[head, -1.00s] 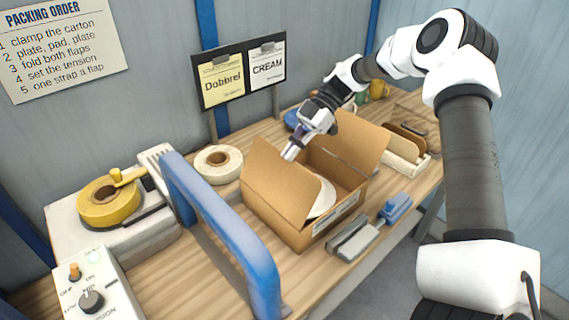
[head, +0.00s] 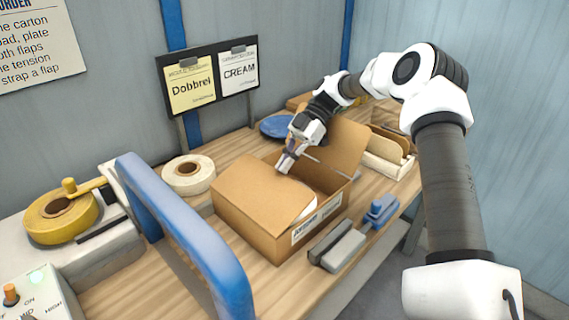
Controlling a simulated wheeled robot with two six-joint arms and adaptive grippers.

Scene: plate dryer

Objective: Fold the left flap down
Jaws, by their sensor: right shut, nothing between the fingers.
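The open cardboard carton (head: 262,240) stands on the wooden bench. Its left flap (head: 258,195) leans inward at a low slope over the left part of the opening. Its right flap (head: 342,146) stands up, tilted outward. A sliver of a white plate (head: 310,207) shows inside beside the left flap's edge; the rest is hidden. My right gripper (head: 284,165) is shut and empty, with its fingertips at the far upper edge of the left flap. I cannot tell if they touch it. My left gripper is out of view.
A blue arched frame (head: 190,230) rises left of the carton. A tape roll (head: 188,173) and a yellow reel (head: 60,215) lie behind and left. A rack (head: 388,155) of brown pads stands right.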

